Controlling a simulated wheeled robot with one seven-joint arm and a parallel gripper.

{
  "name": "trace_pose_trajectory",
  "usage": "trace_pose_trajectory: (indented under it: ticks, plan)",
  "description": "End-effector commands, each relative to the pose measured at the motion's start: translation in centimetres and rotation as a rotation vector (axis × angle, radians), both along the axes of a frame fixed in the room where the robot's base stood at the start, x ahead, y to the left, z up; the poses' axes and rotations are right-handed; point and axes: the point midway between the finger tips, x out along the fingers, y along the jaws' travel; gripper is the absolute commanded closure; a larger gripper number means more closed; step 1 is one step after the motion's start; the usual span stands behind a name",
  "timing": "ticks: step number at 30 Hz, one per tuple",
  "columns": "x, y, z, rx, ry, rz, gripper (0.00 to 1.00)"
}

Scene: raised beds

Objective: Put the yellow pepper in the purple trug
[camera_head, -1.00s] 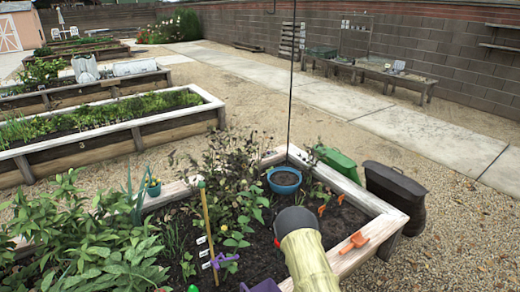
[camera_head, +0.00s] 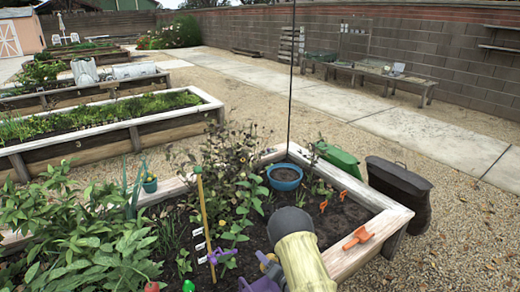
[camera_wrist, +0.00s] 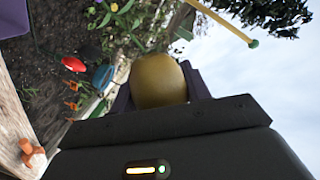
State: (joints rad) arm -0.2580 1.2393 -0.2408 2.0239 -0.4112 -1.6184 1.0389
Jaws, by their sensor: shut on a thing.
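The yellow pepper (camera_wrist: 158,82) is between the jaws of my gripper (camera_wrist: 160,92) in the wrist view, and the gripper is shut on it. In the head view my gripper (camera_head: 268,261) is low in the centre, mostly behind my arm, with a small bit of yellow showing. The purple trug (camera_head: 260,285) is cut off by the bottom edge of the head view, just below the gripper. Part of it also shows at the upper left of the wrist view (camera_wrist: 14,30). Its inside is hidden in the head view.
The raised bed's wooden rim (camera_head: 372,240) holds an orange trowel (camera_head: 358,238). A blue pot (camera_head: 285,177) stands near the far corner by a thin pole. A yellow stake (camera_head: 204,215) and leafy plants fill the left. A dark bin (camera_head: 398,190) stands outside the bed.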

Motion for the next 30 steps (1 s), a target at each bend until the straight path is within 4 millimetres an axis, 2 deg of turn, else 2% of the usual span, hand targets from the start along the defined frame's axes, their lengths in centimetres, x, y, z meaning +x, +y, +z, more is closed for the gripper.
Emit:
trace_pose_trajectory:
  ticks: [1, 3, 9, 23, 30]
  plan:
    - [0.7, 1.2, -1.8, 0.002, -0.007, 0.061, 0.82]
    - [1.2, 2.8, -2.8, 0.001, -0.006, 0.146, 0.82]
    - [1.8, 5.7, -4.0, 0.001, -0.002, 0.312, 0.82]
    - [1.8, 6.1, -4.1, 0.001, 0.002, 0.341, 0.82]
    - [1.8, 6.1, -6.0, 0.001, 0.002, 0.34, 0.82]
